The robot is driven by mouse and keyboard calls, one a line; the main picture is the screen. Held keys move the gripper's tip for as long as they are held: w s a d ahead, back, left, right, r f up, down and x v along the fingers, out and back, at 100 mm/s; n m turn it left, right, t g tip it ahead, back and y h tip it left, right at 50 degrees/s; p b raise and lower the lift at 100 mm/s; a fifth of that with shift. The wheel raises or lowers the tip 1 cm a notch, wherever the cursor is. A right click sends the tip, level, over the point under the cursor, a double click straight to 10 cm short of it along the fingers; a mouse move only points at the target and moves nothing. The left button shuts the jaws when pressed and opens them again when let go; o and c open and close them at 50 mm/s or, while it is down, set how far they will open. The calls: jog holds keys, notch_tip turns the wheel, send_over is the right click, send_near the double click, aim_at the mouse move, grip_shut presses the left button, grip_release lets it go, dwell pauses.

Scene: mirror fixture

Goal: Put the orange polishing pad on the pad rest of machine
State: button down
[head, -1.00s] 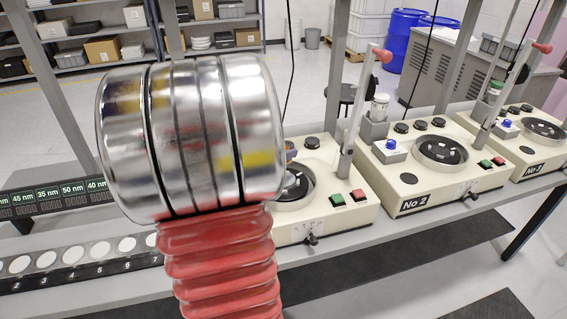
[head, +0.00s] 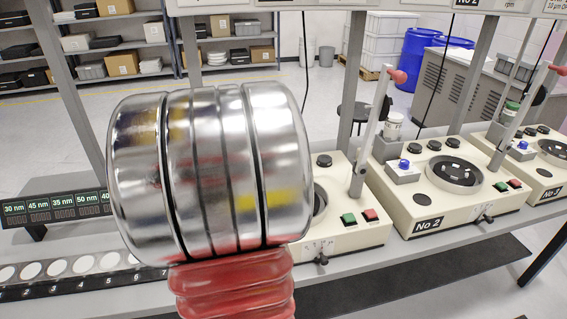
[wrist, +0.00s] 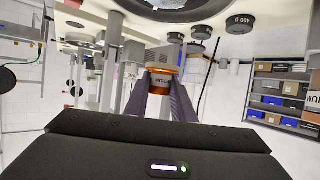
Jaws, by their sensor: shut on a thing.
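In the wrist view, my gripper (wrist: 161,88) is shut on an orange piece with a pale printed label (wrist: 160,84), which I take to be the orange polishing pad. It is held between the two dark fingers. A machine with a round opening shows above it in that view. In the head view my own arm hides the gripper and the held piece. The nearest cream machine (head: 352,237) is partly behind my arm. Machine No 2 (head: 455,210) stands to its right, and No 3 (head: 543,172) at the right edge. I cannot tell which part is the pad rest.
Upright levers with red knobs (head: 397,76) rise beside the machines. A white bottle (head: 393,126) stands behind No 2. A numbered strip of white discs (head: 57,268) and a thickness display (head: 50,208) lie left. Grey posts (head: 348,85) stand along the bench's back.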

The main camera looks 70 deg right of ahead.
jog(key=w+a+f+n+t, duration=0.1)
jog(key=w+a+n+t, duration=0.35)
jog(key=w, duration=0.75)
jog(key=w+a+n+t+y, duration=0.1)
jog(key=w+a+n+t, duration=0.4)
jog(key=w, duration=0.6)
jog(key=w+a+f+n+t, duration=0.1)
jog(key=w+a+n+t, duration=0.15)
jog(key=w+a, duration=0.65)
jog(key=w+a+f+n+t+y, duration=0.2)
jog(key=w+a+n+t+y, duration=0.1)
jog(key=w+a, duration=0.45)
jog(key=w+a+f+n+t+y, duration=0.2)
jog(key=w+a, duration=0.5)
jog(key=a, duration=0.2)
jog(key=w+a+f+n+y, duration=0.1)
jog(key=a+f+n+y, duration=0.1)
jog(key=a, duration=0.7)
jog(key=w+a+f+n+t+y, duration=0.1)
jog(key=a+f+n+y, duration=0.1)
jog(key=a, duration=0.8)
jog(key=shift+a+n+t+y, duration=0.25)
jog(key=shift+n+y, duration=0.45)
jog(key=shift+y, duration=0.5)
jog(key=shift+d, duration=0.1)
